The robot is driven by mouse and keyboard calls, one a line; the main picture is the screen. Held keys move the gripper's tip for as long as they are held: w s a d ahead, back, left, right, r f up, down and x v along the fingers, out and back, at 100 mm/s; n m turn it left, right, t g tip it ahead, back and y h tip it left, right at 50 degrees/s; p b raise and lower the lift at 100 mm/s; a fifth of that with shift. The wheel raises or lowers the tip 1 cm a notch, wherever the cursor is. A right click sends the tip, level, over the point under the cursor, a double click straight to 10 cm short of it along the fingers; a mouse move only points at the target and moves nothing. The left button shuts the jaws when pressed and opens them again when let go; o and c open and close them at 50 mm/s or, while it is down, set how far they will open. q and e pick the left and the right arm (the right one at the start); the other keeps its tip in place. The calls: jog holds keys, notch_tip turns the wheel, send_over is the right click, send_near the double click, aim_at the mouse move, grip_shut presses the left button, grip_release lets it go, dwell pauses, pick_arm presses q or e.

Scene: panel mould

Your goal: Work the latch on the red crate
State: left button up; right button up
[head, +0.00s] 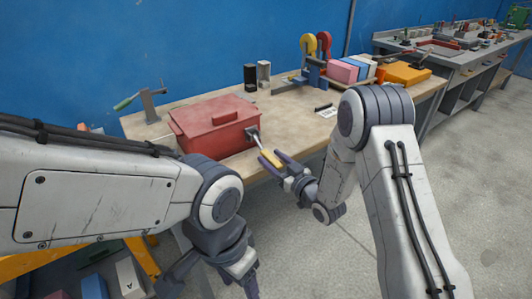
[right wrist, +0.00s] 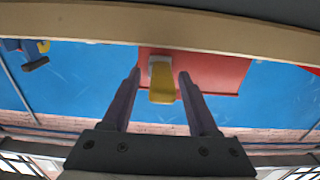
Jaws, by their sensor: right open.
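The red crate (head: 210,122) sits lidded on the wooden workbench; part of it also shows in the right wrist view (right wrist: 215,70). Its latch lever, tipped by a yellow handle (head: 271,158), sticks out from the crate's right end toward the bench's front edge. My right gripper (head: 279,162) is open at the handle. In the right wrist view, the yellow handle (right wrist: 162,85) lies between the two fingertips, with a gap on either side. My left gripper (head: 215,284) hangs low in front of the bench, away from the crate, partly cut off by the picture's edge.
On the bench (head: 300,120) stand a clamp with a green handle (head: 140,100), black and grey blocks (head: 251,77), pink and blue blocks (head: 343,71) and an orange case (head: 404,73). Boxes lie below at lower left. Open floor (head: 480,190) spreads to the right.

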aim_at(264, 152)
jog(key=shift+x, duration=1.7)
jog(key=shift+s, duration=0.1)
jog(key=shift+c, duration=0.3)
grip_shut()
